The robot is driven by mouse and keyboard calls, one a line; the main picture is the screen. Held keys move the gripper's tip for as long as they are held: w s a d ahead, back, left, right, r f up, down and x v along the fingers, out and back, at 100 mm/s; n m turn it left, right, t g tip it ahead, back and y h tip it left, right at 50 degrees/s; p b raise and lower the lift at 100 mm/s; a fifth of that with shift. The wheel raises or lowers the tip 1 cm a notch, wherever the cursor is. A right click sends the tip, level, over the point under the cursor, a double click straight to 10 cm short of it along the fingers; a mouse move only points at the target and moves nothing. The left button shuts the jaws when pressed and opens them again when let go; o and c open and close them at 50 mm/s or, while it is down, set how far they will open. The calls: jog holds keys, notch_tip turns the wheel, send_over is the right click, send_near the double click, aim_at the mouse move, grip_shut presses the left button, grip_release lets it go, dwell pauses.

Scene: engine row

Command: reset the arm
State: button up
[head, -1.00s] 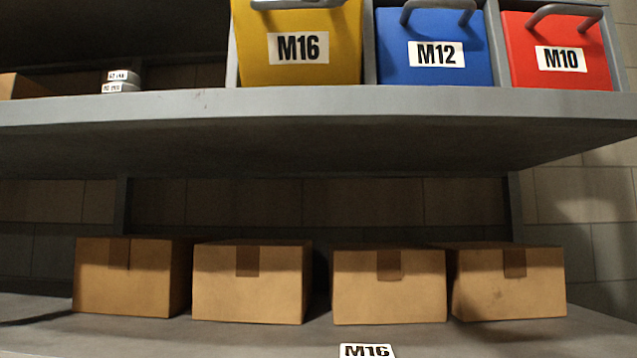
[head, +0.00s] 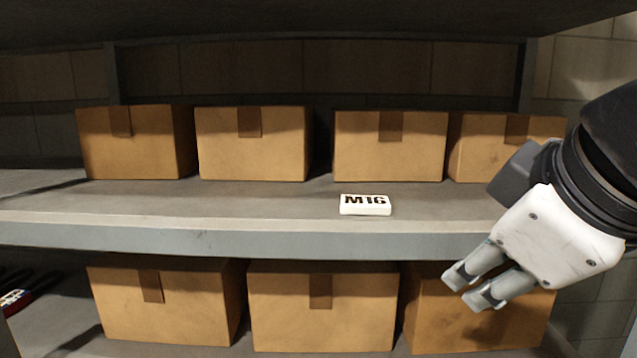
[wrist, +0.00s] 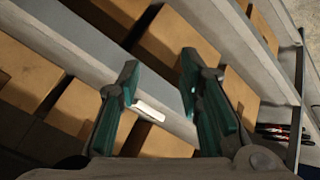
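My gripper (head: 473,291) is at the right of the head view, in front of the shelves, with its fingers pointing down and left. In the wrist view my gripper (wrist: 158,85) has its two fingers spread apart, with nothing held between them. A small white block labelled M16 (head: 365,205) lies on the middle shelf near its front edge, apart from the gripper. In the wrist view a white block (wrist: 148,111) shows beyond the left finger, partly covered by it.
Several cardboard boxes (head: 252,145) stand in a row along the middle shelf (head: 250,205). More boxes (head: 320,310) stand on the shelf below. The shelf above overhangs the middle row.

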jog(key=s+d+f+m+g, duration=0.3)
jog(key=s+f+m+g, duration=0.5)
jog(key=s+f, duration=0.75)
notch_tip(320, 180, up, 26)
jog(key=t+p, duration=0.4)
jog(key=p, duration=2)
jog(key=shift+w+d+p, duration=0.2)
jog(key=shift+w+p, duration=0.1)
jog(key=shift+w, duration=0.15)
